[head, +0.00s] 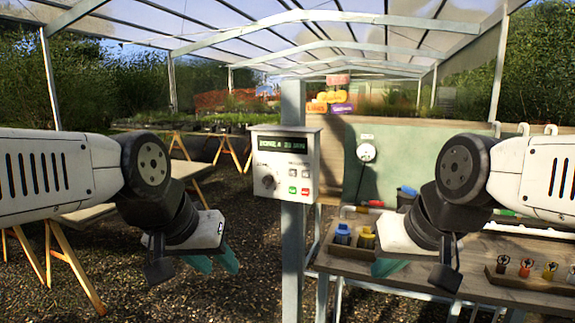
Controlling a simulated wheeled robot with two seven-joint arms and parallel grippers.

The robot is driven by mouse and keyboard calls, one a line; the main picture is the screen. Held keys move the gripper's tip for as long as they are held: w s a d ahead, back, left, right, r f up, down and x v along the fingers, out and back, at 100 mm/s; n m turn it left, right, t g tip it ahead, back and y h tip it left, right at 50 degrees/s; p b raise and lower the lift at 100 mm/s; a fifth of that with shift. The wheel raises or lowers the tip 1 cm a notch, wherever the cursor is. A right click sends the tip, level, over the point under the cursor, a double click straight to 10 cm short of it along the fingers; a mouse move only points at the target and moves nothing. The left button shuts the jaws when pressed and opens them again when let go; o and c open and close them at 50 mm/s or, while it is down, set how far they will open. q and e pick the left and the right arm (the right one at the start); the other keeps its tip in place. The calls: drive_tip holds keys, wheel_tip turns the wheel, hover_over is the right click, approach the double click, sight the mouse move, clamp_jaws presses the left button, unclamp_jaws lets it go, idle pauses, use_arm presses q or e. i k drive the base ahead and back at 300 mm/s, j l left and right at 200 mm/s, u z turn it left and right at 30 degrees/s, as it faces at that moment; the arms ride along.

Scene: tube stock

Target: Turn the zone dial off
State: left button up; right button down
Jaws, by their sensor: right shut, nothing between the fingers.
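The zone dial (268,182) is a dark round knob at the lower left of a pale control box (284,162) fixed to a post. The box has a lit display (282,144) that seems to read a zone and minutes, but the text is too small to be sure. My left gripper (214,263) is left of and below the box, its teal fingers apart and empty. My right gripper (388,267) is right of and below the box, shut and empty. Neither gripper touches the dial.
Small grey, green and red buttons (299,182) sit right of the dial. A white round fitting (366,152) hangs on the green panel. Gravel lies below.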

sight(268, 180)
drive_tip(key=i+j, duration=0.1)
drive_tip(key=j, duration=0.35)
drive_tip(key=i+j, duration=0.1)
drive_tip(key=j, duration=0.4)
drive_tip(key=i+j, duration=0.1)
drive_tip(key=j, duration=0.35)
drive_tip(key=i+j, duration=0.1)
drive_tip(key=j, duration=0.4)
drive_tip(key=l+z, duration=0.05)
